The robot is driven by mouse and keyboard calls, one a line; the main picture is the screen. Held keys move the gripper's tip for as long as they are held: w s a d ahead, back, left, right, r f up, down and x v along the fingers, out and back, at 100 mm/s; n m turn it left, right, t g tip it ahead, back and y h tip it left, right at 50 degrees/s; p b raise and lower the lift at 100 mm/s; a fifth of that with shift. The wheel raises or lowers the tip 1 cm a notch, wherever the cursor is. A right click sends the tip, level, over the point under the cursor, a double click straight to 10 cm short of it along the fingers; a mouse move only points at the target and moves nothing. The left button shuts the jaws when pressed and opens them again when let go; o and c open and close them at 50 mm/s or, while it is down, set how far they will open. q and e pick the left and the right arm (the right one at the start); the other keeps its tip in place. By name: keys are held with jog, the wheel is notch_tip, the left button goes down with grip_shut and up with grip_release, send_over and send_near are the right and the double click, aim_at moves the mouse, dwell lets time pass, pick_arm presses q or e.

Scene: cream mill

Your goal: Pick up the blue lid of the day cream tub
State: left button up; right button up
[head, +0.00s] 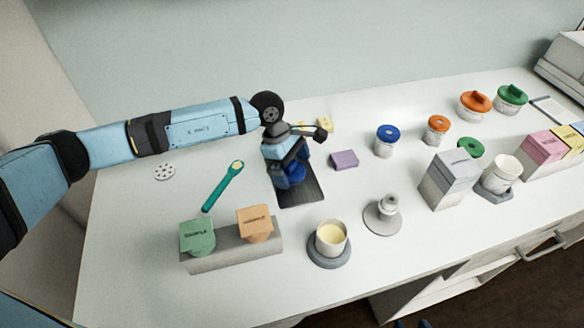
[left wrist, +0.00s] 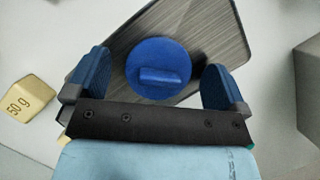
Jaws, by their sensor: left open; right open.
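The blue lid (left wrist: 158,68), a round disc with a raised bar grip, is over the dark grey plate (left wrist: 205,30) in the left wrist view. My left gripper (left wrist: 158,85) is open, with a blue finger on each side of the lid and gaps between. In the head view my left gripper (head: 288,172) is low over the dark plate (head: 300,193) and mostly hides the lid. I cannot tell what is under the lid. A second blue-lidded jar (head: 387,138) stands to the right. My right gripper (head: 412,323) shows only its fingertips at the bottom edge, apart.
A 50 g weight (left wrist: 28,97) lies beside the plate. A purple block (head: 344,160), a teal stick (head: 222,186), a sample stand (head: 232,247), a cream cup (head: 331,238) and a grey box (head: 449,180) surround the plate. The table's left part is mostly clear.

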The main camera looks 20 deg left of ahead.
pick_arm(q)
jog(key=c, duration=1)
jog(key=shift+o, duration=0.2)
jog(key=shift+r, duration=0.1)
